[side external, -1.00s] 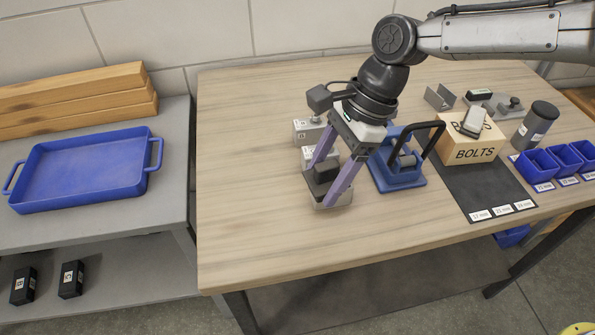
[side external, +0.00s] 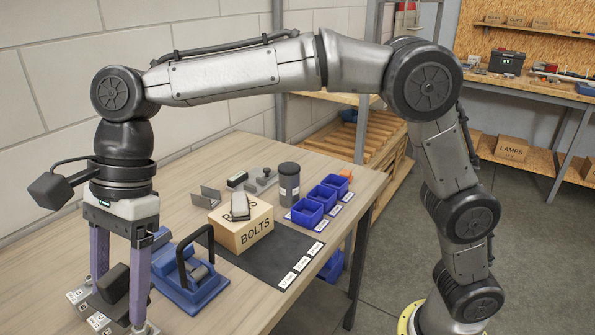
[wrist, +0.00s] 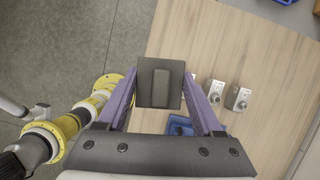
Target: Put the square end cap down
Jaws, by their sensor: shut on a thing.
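The square end cap (side external: 112,283) is a black block with a raised rib, seen face-on in the wrist view (wrist: 160,80). My gripper (side external: 116,300) is shut on it, with one purple finger on each side. In the side view it hangs low at the bottom left, close to small grey labelled blocks (side external: 78,296). Whether the cap touches anything beneath it I cannot tell. In the wrist view the cap hides what lies directly behind it.
A blue fixture with a black handle (side external: 190,280) stands right of my gripper. Beyond it are the BOLTS box (side external: 240,230), a dark mat (side external: 262,262), blue bins (side external: 307,212) and a dark cylinder (side external: 289,183). The wrist view shows two knobbed blocks (wrist: 239,98) and bare wooden tabletop.

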